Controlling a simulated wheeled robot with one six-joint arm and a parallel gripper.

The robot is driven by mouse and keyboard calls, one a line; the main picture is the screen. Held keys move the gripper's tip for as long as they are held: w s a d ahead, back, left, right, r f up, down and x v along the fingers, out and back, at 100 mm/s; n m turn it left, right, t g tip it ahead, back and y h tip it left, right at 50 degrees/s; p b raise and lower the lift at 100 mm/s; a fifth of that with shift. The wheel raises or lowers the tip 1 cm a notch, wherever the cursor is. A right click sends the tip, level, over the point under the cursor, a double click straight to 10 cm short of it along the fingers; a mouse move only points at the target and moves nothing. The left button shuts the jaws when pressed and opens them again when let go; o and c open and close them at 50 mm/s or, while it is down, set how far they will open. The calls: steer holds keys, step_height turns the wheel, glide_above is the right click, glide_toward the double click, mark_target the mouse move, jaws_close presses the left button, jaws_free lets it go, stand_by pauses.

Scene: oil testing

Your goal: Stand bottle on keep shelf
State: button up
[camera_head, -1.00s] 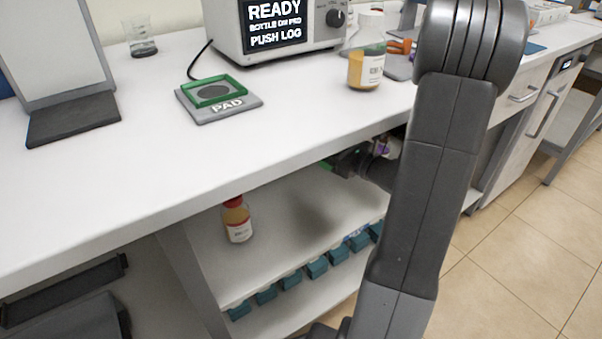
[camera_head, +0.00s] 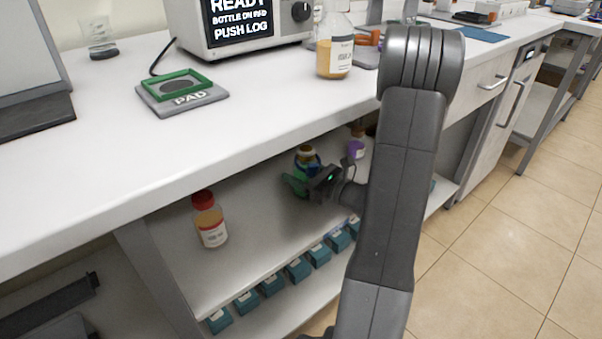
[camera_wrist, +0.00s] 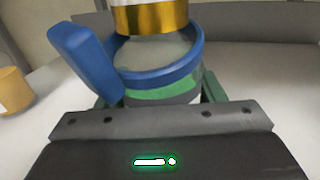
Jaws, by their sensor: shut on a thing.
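The held bottle (camera_head: 306,157) has a gold-brown cap, a blue collar and a green band. It looks upright over the shelf (camera_head: 255,233) under the bench. My gripper (camera_head: 302,184) is shut on it from the right side, around its body below the collar. In the wrist view the gold cap (camera_wrist: 149,17), the blue collar with its tab (camera_wrist: 155,76) and part of the green band show between the fingers. The bottle's base is hidden, so I cannot tell whether it touches the shelf.
A red-capped bottle (camera_head: 209,220) stands on the shelf to the left. A purple-labelled bottle (camera_head: 356,149) is at the right, behind my arm. Several teal boxes (camera_head: 298,268) line the level below. The bench top overhangs the shelf. Shelf surface between the bottles is clear.

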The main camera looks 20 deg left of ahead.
steer(key=shift+f, duration=0.2)
steer(key=o, duration=1.4)
steer(key=shift+r, duration=0.1)
steer(key=shift+r, duration=0.25)
steer(key=p+v, duration=0.2)
steer(key=v, duration=1)
steer(key=shift+f+p, duration=0.1)
steer(key=shift+p, duration=0.3)
steer(key=shift+a, duration=0.15)
